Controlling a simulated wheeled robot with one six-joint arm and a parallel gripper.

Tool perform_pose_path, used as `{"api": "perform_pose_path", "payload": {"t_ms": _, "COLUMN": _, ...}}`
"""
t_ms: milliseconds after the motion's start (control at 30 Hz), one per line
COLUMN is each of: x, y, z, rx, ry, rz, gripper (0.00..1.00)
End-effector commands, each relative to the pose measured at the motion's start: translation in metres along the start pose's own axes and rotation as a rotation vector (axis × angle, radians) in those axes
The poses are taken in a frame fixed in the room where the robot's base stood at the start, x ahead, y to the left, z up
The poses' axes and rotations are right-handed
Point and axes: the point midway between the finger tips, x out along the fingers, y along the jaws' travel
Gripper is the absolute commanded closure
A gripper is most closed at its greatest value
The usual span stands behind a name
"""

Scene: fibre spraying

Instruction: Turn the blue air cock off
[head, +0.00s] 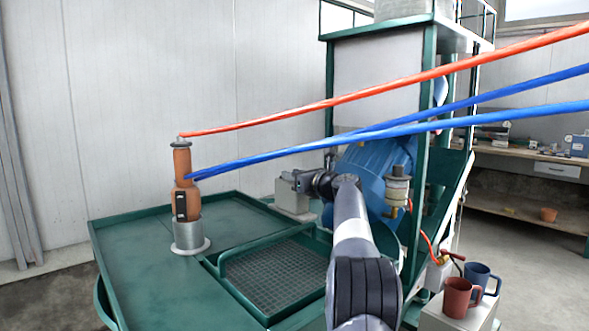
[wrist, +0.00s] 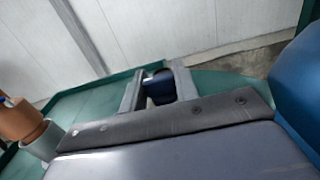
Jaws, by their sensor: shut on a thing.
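My gripper (head: 296,180) reaches over the green bench, above a grey box, to the left of the big blue drum. In the wrist view my gripper (wrist: 158,76) is shut on a small dark blue piece (wrist: 160,88), which looks like the blue air cock. The piece sits between the two grey fingers and is partly hidden by the gripper body. In the head view the cock cannot be made out, and its handle's angle cannot be told.
An orange-brown spray tool (head: 182,170) stands upright in a grey holder (head: 188,236) on the green bench (head: 140,262). A red hose (head: 400,83) and blue hoses cross above my arm. The blue drum (head: 375,165) is close on the right. Mugs (head: 461,298) stand at front right.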

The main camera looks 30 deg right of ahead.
Motion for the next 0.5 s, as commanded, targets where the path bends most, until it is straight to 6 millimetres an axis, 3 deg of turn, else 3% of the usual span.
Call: {"api": "perform_pose_path", "payload": {"t_ms": 500, "x": -0.0005, "y": -0.0004, "z": -0.0035, "rx": 0.001, "ry": 0.001, "rz": 0.053, "gripper": 0.94}}
